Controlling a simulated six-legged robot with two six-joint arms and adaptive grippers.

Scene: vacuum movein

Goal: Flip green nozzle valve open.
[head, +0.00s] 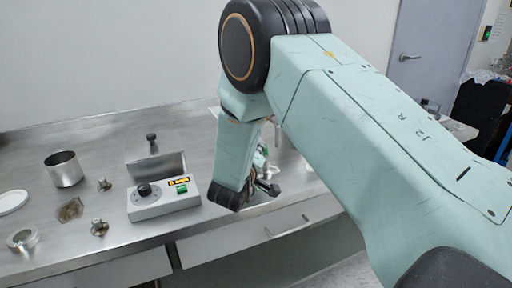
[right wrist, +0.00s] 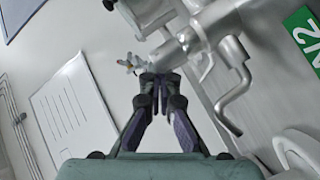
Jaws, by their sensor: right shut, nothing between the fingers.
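My right gripper (right wrist: 158,82) is shut and empty, its fingertips close to the metal nozzle valve assembly (right wrist: 170,55). I cannot tell if they touch it. A small pale knob-like part (right wrist: 130,63) is just left of the fingertips, and a bent metal spout or lever (right wrist: 236,100) is to the right. A green label reading N2 (right wrist: 303,38) is at the upper right. In the head view the right gripper (head: 268,187) is low over the bench's front edge. My arm hides most of the valve there. My left gripper is out of view.
The steel bench (head: 100,135) holds a grey control box (head: 163,198) with a black knob, a metal cup (head: 64,169), a white disc (head: 12,202), a metal ring (head: 23,240) and small fittings (head: 99,227) at the left. A drawer handle (head: 288,228) is below the right gripper.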

